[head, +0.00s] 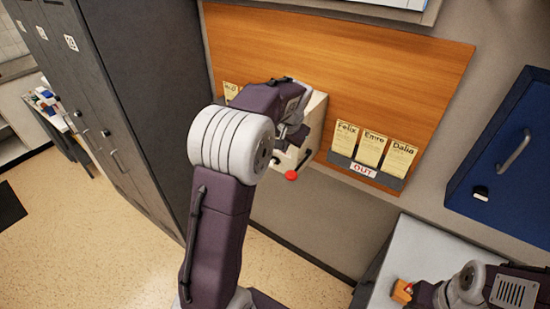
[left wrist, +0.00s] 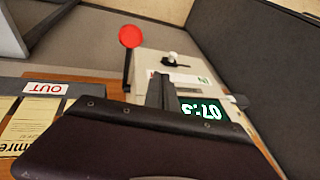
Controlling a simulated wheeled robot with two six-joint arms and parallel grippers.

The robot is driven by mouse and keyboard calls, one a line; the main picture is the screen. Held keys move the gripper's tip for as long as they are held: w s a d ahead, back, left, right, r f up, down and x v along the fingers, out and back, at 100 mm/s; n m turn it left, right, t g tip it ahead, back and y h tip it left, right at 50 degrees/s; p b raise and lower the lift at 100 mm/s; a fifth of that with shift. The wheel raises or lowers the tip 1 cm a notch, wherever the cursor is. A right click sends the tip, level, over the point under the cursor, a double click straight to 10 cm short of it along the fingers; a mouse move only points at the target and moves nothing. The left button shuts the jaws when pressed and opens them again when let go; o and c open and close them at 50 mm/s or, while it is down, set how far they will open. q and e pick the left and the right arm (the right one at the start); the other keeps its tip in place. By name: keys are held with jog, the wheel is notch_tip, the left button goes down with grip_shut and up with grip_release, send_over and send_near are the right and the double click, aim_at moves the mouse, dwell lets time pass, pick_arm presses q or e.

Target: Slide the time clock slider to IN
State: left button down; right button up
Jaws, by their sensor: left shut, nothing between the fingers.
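The time clock is a cream box (head: 314,112) on the wooden board in the head view, mostly hidden behind my left arm. A red ball knob (head: 291,175) sticks out below it. In the left wrist view the clock's face (left wrist: 150,66) shows a green digital display (left wrist: 200,108), partly covered, the red ball on a black lever (left wrist: 130,38), and a small white knob on a black base (left wrist: 174,60). I cannot tell which part is the slider. My left gripper (head: 293,130) is shut and empty, close in front of the clock; contact is unclear. My right gripper's fingers cannot be made out.
Name cards (head: 371,150) stand in a rack marked OUT (head: 363,170), right of the clock. More cards (head: 231,91) are partly hidden on the left. A blue cabinet (head: 515,150) hangs at right. An orange block (head: 402,291) is beside my right arm. Dark lockers (head: 135,90) stand left.

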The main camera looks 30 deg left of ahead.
pick_arm(q)
jog(key=p, duration=0.2)
send_near(275, 163)
jog(key=shift+w+d+f, duration=0.3)
jog(key=shift+d+f, duration=0.1)
jog(key=shift+f, duration=0.2)
jog(key=shift+w+d+f, duration=0.3)
jog(key=shift+d+f, duration=0.05)
jog(key=shift+f, duration=0.25)
jog(key=shift+w+a+f+p, duration=0.25)
jog(key=shift+a+f+p, duration=0.15)
jog(key=shift+a+f, duration=0.9)
jog(key=shift+s+a+f, duration=0.1)
jog(key=shift+a+f, duration=0.05)
jog(key=shift+f, duration=0.05)
